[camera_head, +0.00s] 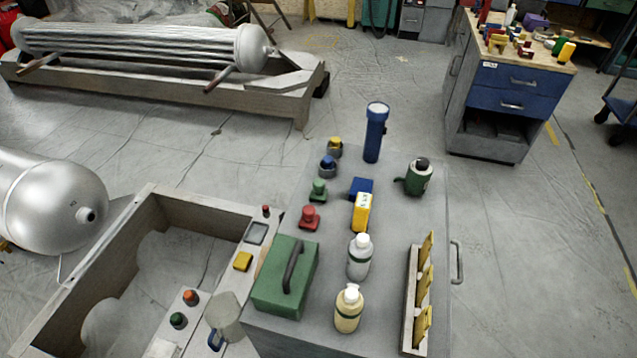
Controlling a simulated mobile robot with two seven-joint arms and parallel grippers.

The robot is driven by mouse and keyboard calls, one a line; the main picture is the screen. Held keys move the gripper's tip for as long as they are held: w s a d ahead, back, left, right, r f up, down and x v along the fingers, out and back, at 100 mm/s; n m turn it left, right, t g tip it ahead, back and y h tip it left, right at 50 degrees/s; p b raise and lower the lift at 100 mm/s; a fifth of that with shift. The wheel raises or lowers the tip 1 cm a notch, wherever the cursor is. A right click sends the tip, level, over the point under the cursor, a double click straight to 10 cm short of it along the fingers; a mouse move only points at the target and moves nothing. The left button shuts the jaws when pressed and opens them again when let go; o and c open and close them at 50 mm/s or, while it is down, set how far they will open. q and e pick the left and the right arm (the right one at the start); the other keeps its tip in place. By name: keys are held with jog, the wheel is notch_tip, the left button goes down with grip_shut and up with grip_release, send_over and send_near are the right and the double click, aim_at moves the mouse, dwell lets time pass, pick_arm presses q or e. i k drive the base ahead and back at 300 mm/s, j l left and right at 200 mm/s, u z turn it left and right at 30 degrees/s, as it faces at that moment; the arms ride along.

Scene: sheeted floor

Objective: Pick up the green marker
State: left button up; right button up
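No pen-shaped green marker is clear to me. A small green piece (318,190) stands on the grey cart top (385,285), in a row with similar yellow (335,146), blue (328,166) and red (309,217) pieces. It may be the green marker, but it is too small to tell. A green round item with a dark top (418,177) stands to the right of the row. Neither of my grippers shows in the head view.
A blue flashlight (376,132) stands upright behind. A yellow box (362,211), white bottle (359,256), cream bottle (348,308), green toolbox (276,285) and rack with yellow pieces (410,300) share the cart top. A drawer cabinet (510,90) stands at the back right.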

aim_at(318, 193)
jog(key=k+l, duration=0.25)
jog(key=l, duration=0.15)
jog(key=k+l, duration=0.3)
jog(key=l, duration=0.15)
jog(key=i+l, duration=0.1)
jog(key=l, duration=0.25)
jog(key=i+l, duration=0.15)
jog(key=l, duration=0.25)
jog(key=i+l, duration=0.1)
jog(key=l, duration=0.25)
jog(key=i+l, duration=0.1)
jog(key=l, duration=0.25)
jog(key=i+l, duration=0.15)
jog(key=l, duration=0.2)
